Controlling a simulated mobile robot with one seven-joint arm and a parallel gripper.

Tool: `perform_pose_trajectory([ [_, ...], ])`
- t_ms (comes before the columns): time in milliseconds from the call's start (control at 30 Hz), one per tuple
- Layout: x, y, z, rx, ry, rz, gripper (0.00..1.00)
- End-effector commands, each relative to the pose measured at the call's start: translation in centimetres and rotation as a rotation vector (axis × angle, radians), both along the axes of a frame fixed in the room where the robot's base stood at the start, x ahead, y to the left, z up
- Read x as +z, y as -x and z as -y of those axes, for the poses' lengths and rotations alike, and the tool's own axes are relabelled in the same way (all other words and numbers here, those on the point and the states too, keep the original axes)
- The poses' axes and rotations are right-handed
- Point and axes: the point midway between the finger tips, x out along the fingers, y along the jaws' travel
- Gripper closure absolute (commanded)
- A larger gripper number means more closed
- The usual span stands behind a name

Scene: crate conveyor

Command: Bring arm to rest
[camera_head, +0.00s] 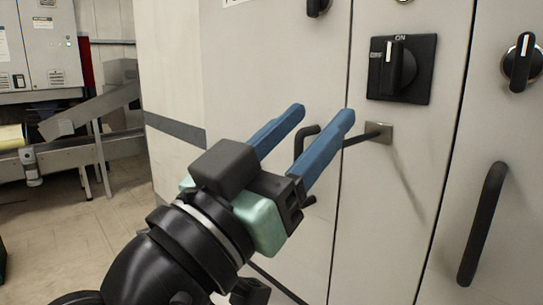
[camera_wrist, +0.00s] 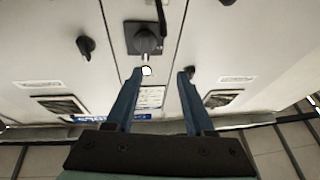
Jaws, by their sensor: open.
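My gripper (camera_head: 322,126) is in front of pale cabinet doors, its two blue fingers apart with nothing between them. It points up and to the right in the head view. In the wrist view the fingers of my gripper (camera_wrist: 166,76) are also spread and empty, with the cabinet face beyond. A black rotary switch (camera_head: 398,68) marked ON is on the cabinet, above and to the right of the fingertips. The switch also shows in the wrist view (camera_wrist: 145,40), beyond the fingers. The fingers look apart from the switch.
A black door handle (camera_head: 483,224) sticks out at the right. Another handle (camera_head: 308,137) is partly hidden behind my fingers. A black knob (camera_head: 521,62) is at the far right. A conveyor frame (camera_head: 95,108) stands at the left, with open floor (camera_head: 70,215) before it.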

Motion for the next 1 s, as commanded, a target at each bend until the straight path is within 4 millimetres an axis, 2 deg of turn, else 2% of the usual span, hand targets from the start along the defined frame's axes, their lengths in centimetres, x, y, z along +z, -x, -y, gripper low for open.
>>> perform_pose_trajectory([
  [133,1.2,-0.6,-0.9,0.202,0.029,0.05,0.46],
  [267,2.9,0.1,-2.4,0.389,0.065,0.128,0.46],
  [467,5.8,3.4,-4.8,0.628,0.124,0.28,0.46],
  [600,7.6,6.7,-6.1,0.766,0.162,0.398,0.46],
  [633,9.5,6.5,-6.2,0.767,0.161,0.394,0.46],
  [700,11.7,6.4,-6.2,0.764,0.159,0.389,0.46],
  [1000,20.4,6.2,-6.3,0.765,0.158,0.386,0.46],
])
